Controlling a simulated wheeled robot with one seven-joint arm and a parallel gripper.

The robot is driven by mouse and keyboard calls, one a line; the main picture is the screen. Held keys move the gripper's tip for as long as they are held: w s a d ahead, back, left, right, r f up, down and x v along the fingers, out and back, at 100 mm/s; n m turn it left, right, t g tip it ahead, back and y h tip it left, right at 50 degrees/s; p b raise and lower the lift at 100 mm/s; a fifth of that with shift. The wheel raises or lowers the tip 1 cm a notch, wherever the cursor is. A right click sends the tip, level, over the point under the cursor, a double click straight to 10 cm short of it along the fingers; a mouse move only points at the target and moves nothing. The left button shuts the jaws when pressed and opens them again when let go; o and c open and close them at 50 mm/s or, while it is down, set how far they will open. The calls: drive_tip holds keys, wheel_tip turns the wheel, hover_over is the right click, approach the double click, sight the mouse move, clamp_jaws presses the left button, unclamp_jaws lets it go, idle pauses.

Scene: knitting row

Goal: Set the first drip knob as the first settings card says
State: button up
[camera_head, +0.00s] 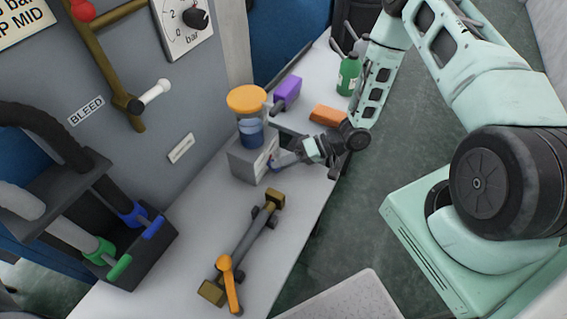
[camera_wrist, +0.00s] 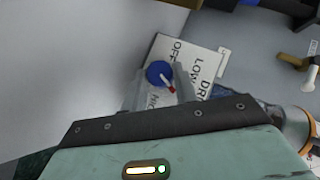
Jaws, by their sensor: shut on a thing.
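The drip knob (camera_wrist: 158,72) is a round blue knob with a white, red-tipped pointer, on a white dial plate (camera_wrist: 207,58) in the wrist view. OFF and LOW are readable; other lettering is partly covered by a finger. The pointer aims down and right, toward the finger. My gripper (camera_wrist: 160,88) is shut on the knob. In the head view my gripper (camera_head: 275,160) is at the front of a grey box (camera_head: 243,166), mostly hiding the knob. A card (camera_head: 22,22) at the top left is cut off; "P MID" shows on it.
A blue jar with an orange lid (camera_head: 247,99) stands on the box. A purple block (camera_head: 287,92), an orange block (camera_head: 328,114) and a green bottle (camera_head: 348,74) stand behind. A pipe with an orange lever (camera_head: 229,283) lies in front on the bench.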

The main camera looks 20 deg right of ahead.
idle(0.3)
drive_tip(key=o, duration=1)
drive_tip(key=shift+c, duration=0.2)
wheel_tip(320, 180, up, 10)
